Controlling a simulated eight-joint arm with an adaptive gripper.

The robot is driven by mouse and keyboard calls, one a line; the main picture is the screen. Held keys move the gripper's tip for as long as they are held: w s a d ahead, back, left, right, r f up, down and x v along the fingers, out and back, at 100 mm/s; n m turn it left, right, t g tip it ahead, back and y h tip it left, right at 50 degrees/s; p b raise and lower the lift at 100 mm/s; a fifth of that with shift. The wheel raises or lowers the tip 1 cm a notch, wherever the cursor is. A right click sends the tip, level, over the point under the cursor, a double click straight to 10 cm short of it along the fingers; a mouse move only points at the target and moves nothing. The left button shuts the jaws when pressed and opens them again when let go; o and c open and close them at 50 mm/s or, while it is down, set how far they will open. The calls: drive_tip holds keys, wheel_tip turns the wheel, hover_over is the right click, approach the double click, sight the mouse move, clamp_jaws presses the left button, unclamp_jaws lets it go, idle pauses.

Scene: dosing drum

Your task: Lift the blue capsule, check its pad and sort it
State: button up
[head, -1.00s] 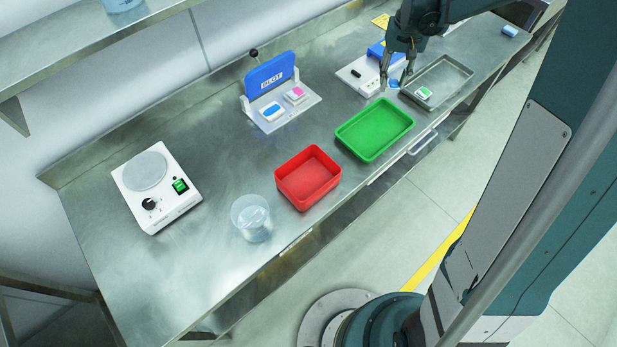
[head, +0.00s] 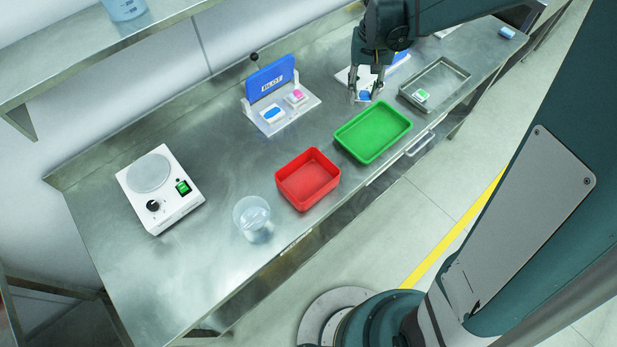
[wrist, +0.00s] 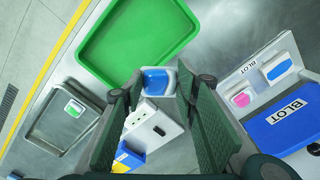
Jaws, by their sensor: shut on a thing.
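My gripper (head: 364,98) is shut on a blue-and-white capsule (head: 364,95), in front of a white device with a blue part. In the wrist view the capsule (wrist: 156,80) sits between my fingertips (wrist: 158,77), its blue face inside a white rim; its pad cannot be made out. The blot station (head: 311,103) has a raised blue lid marked BLOT (head: 270,82), with a blue-topped piece (head: 272,114) and a pink-topped piece (head: 296,97) on its base. A green tray (head: 345,142) and a red tray (head: 309,205) stand empty.
A metal tray (head: 458,77) with a green-and-white piece (head: 421,95) lies right of my gripper. The white device (wrist: 150,135) is below the capsule. A clear beaker (head: 252,218) and a white dial unit (head: 160,190) stand left. Bare bench lies between blot station and red tray.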

drive_tip(key=s+a+r+p, duration=0.2)
drive_tip(key=s+a, duration=0.5)
drive_tip(key=s, duration=0.5)
drive_tip(key=s+a+r+p, duration=0.3)
drive_tip(key=s+a, duration=0.3)
drive_tip(key=s, duration=0.7)
drive_tip(key=shift+a+r+p, duration=0.15)
drive_tip(key=shift+a+p, duration=0.2)
drive_tip(key=shift+p, duration=0.25)
wheel_tip(320, 180, down, 6)
drive_tip(key=b, duration=0.4)
drive_tip(key=o, duration=0.8)
drive_tip(key=shift+r, duration=0.15)
drive_tip(key=shift+r, duration=5.85)
